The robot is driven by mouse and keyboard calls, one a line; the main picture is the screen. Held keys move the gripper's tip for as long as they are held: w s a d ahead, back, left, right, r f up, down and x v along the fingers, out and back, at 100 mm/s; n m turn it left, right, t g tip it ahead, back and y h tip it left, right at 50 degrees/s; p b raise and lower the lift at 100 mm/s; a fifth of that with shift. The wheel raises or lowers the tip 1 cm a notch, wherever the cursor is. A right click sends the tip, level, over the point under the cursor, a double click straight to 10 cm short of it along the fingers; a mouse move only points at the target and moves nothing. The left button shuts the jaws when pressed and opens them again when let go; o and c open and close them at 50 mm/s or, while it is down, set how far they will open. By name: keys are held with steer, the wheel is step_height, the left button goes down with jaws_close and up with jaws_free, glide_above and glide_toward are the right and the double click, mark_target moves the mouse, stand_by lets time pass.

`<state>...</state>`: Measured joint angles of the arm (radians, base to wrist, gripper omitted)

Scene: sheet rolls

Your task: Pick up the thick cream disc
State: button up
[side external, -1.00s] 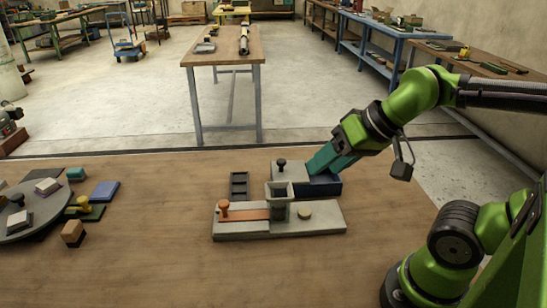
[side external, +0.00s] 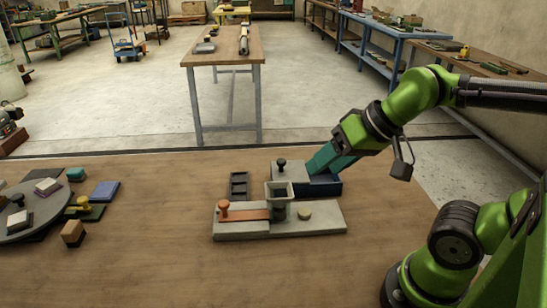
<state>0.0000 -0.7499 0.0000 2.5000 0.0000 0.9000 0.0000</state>
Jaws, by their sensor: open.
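The thick cream disc (side external: 304,214) lies flat on the right part of a pale grey base plate (side external: 325,226), just right of a grey-green square hopper (side external: 279,196). My gripper (side external: 318,161) is behind and above the disc, apart from it. Its teal fingers slant down to the left, close over a dark blue block-like box (side external: 325,188). The gap between the fingers does not show clearly in this view, and I see nothing held in them.
An orange knob (side external: 224,208) stands on the plate's left end. A black knob (side external: 282,165) tops a grey block behind the hopper. A dark slotted tray (side external: 239,186) lies left of it. A round grey turntable (side external: 42,222) with blocks is far left. The table front is clear.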

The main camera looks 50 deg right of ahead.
steer(key=shift+o, duration=0.3)
steer(key=shift+o, duration=0.7)
steer(key=n+g+h, duration=0.1)
steer(key=n+g, duration=0.5)
steer(key=n, duration=0.5)
glide_above(305, 211)
steer(key=f, duration=1.6)
steer(key=shift+s+d+f, duration=0.1)
steer(key=shift+s+f, duration=0.15)
steer(key=shift+s, duration=0.05)
steer(key=f, duration=0.5)
steer(key=shift+w+f, duration=0.25)
steer(key=shift+f, duration=0.1)
steer(key=c, duration=1.1)
